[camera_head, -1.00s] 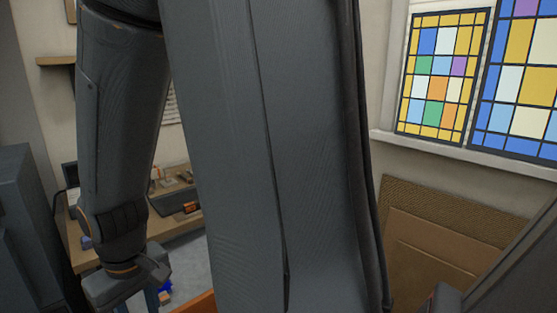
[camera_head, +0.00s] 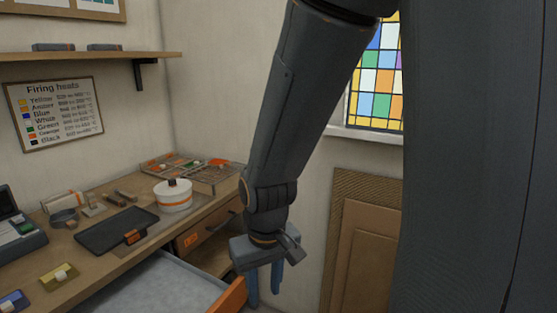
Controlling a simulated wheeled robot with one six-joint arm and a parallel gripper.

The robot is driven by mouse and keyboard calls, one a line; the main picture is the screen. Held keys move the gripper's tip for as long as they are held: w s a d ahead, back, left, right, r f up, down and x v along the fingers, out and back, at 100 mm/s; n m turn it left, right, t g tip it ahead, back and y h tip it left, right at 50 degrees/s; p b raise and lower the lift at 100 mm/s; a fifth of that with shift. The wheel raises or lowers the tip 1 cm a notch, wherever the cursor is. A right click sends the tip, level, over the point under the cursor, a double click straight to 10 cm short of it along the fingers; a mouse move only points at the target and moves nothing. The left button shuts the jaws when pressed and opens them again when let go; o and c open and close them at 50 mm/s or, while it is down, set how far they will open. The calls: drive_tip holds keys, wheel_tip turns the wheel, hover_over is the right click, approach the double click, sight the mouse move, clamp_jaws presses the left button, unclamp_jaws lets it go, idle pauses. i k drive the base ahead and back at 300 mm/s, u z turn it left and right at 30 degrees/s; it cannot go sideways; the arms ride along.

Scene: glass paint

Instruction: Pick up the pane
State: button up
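My gripper (camera_head: 265,294) hangs at lower centre, fingers pointing down and apart, with nothing seen between them. It shows beside the orange-fronted open drawer. No loose pane can be made out for certain. A small yellow piece with a pale knob (camera_head: 58,277) lies on the bench at lower left, and a blue one (camera_head: 14,300) is cut by the frame edge. I cannot tell whether either is the pane. A coloured glass window (camera_head: 378,85) stands on the sill behind my arm, partly hidden.
The wooden bench (camera_head: 100,284) holds a dark tray (camera_head: 115,230), a white round pot (camera_head: 172,196) and a sectioned tray (camera_head: 213,175). The drawer (camera_head: 160,290) is pulled out, its visible floor bare. Brown boards (camera_head: 366,255) lean on the wall. My body blocks the right side.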

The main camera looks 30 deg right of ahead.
sight(217, 162)
drive_tip(key=k, duration=0.3)
drive_tip(key=z, duration=0.6)
drive_tip(key=i, duration=1.2)
drive_tip(key=u, duration=0.55)
